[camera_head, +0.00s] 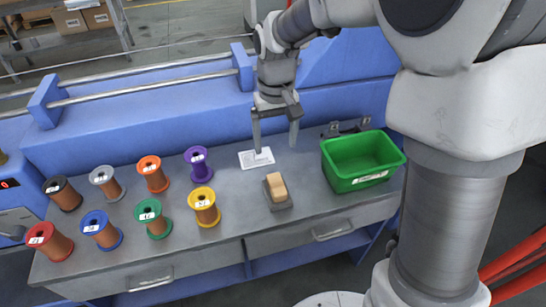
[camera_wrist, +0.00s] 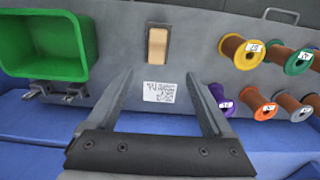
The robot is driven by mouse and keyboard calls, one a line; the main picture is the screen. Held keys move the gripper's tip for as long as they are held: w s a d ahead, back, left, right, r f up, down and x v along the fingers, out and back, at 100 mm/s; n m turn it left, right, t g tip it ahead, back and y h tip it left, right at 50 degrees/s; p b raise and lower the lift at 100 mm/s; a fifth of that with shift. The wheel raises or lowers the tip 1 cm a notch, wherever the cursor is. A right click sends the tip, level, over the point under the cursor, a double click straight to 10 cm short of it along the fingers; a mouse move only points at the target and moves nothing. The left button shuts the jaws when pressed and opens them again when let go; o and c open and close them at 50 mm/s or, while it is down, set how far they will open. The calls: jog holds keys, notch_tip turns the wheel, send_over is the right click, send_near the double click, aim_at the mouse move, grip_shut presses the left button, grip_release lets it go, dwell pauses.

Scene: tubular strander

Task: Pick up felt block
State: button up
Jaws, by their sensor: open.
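The felt block (camera_head: 276,186) is a small tan block lying on a dark grey base (camera_head: 280,204) on the grey bench top, left of the green bin. In the wrist view the felt block (camera_wrist: 157,47) shows at the top middle, beyond the fingertips. My gripper (camera_head: 275,144) is open and empty, pointing down above the bench behind the block, near a white printed card. In the wrist view my gripper (camera_wrist: 164,82) has its two fingers spread wide with the card between them. It is apart from the block.
A green bin (camera_head: 340,177) stands right of the block. Several labelled wire spools, such as the yellow one (camera_head: 204,206), stand to its left. The white card (camera_head: 257,158) lies flat on the bench. A blue machine housing (camera_head: 130,130) runs behind. The bench around the block is clear.

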jog(key=b, duration=0.4)
send_over(277, 184)
jog(key=f, duration=1.1)
jog(key=shift+s+a+f, duration=0.2)
jog(key=shift+f, duration=0.15)
jog(key=shift+w+d+f+b, duration=0.15)
jog(key=shift+f+b, duration=0.25)
jog(key=shift+f, duration=0.95)
jog(key=shift+w+f+b, duration=0.1)
jog(key=shift+f+b, duration=0.3)
jog(key=shift+f, duration=0.9)
jog(key=shift+c, duration=0.3)
grip_shut()
